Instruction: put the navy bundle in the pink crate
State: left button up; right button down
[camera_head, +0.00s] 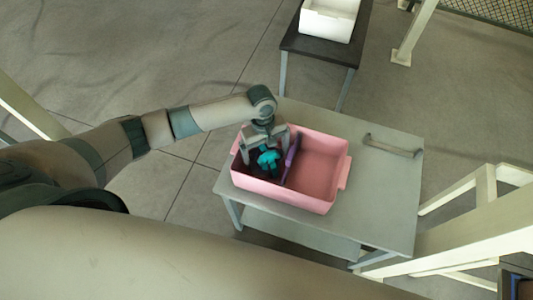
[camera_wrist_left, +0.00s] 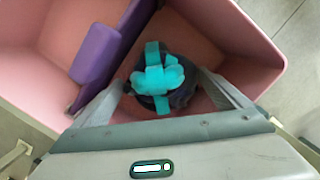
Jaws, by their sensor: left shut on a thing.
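The pink crate (camera_head: 318,187) stands on a grey table, with a purple divider (camera_head: 292,158) across its inside. The navy bundle (camera_wrist_left: 180,97), dark with teal straps (camera_wrist_left: 155,78), is inside the crate's left compartment in the head view. Its teal top (camera_head: 268,159) shows there below my left gripper (camera_head: 265,147). In the left wrist view my left gripper (camera_wrist_left: 165,100) has one finger on each side of the bundle and is shut on it. The bundle's underside is hidden, so I cannot tell whether it touches the crate floor. My right gripper is not in view.
The grey table (camera_head: 385,190) has free room right of the crate, where a grey handle-like bar (camera_head: 393,146) lies. A dark table (camera_head: 322,48) with a white bin (camera_head: 328,20) stands behind. Pale frame beams (camera_head: 465,225) stand at the right.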

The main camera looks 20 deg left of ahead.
pick_arm(q)
jog(key=o, duration=0.8)
jog(key=shift+o, duration=0.2)
notch_tip(320, 180, up, 12)
jog(key=w+a+b, duration=0.1)
jog(key=shift+w, duration=0.15)
jog(key=shift+a, duration=0.1)
